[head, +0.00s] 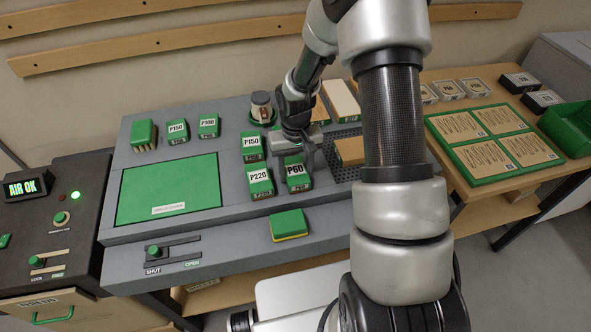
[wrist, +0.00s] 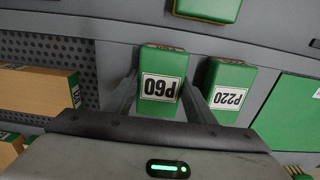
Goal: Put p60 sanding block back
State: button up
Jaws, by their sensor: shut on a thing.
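The P60 sanding block (head: 297,173) is green with a white P60 label and lies on the grey bench top, to the right of the P220 block (head: 260,179). In the wrist view the P60 block (wrist: 162,85) sits between my two fingers, label upside down. My gripper (head: 300,158) reaches down from above and is shut on the P60 block. In the wrist view my gripper (wrist: 163,98) has a finger along each side of it. Whether the block touches the bench under it cannot be told.
A P150 block (head: 251,146) stands behind P220. A perforated grey panel (head: 343,172) with a tan block (head: 350,150) lies to the right. A green and yellow block (head: 289,225) lies in front. A green mat (head: 168,189) is at left. My arm hides part of the right side.

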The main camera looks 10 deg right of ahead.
jog(key=shift+f, duration=0.25)
jog(key=o, duration=1)
jog(key=shift+r, duration=0.1)
